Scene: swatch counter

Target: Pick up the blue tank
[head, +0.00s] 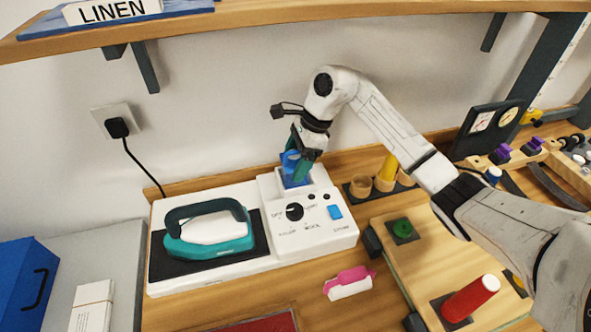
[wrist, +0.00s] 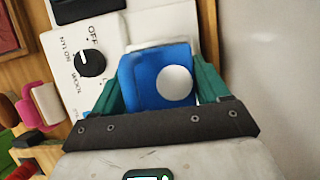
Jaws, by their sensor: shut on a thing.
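The blue tank (head: 291,163) sits at the top of the white iron station (head: 337,241), at or just above its tank recess; I cannot tell whether it is clear of it. In the wrist view the tank (wrist: 142,81) is blue with a round white cap and lies between my green fingers. My gripper (head: 299,172) reaches down from above and is shut on the tank. In the wrist view my gripper (wrist: 155,88) has one finger on each side of it. The fingers hide the tank's sides.
A teal iron (head: 209,229) rests on the station's black pad, left of the dial (head: 294,212). A pink-and-white brush (head: 349,283) lies in front. Wooden rings and a yellow cone (head: 387,167) stand to the right. A shelf (head: 245,24) overhangs the back wall.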

